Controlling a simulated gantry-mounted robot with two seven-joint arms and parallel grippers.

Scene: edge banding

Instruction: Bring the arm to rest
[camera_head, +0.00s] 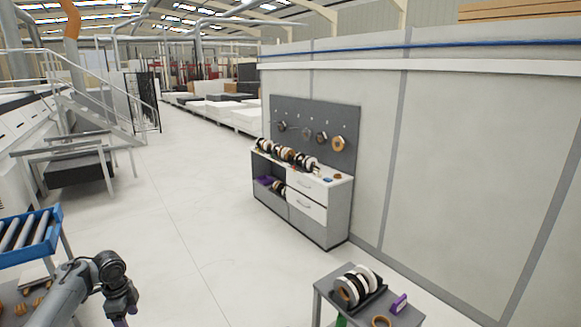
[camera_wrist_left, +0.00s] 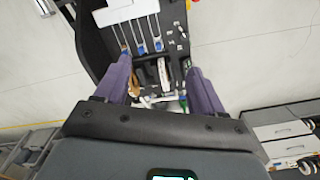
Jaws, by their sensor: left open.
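My left arm comes in at the lower left of the head view, bent at the wrist. Its gripper (camera_head: 120,322) points down, and the purple fingertips are cut off by the bottom edge. In the left wrist view the two purple fingers of my left gripper (camera_wrist_left: 158,66) are spread apart. No object is held between them. Behind the gap is a dark structure with white and blue parts, too small to identify. My right arm and gripper are not in view.
A blue-framed roller conveyor (camera_head: 30,237) stands close to my left arm. A grey cart (camera_head: 335,284) with tape rolls is at the lower right. A cabinet (camera_head: 304,205) with rolls stands against the wall. The pale floor (camera_head: 200,215) between them is clear.

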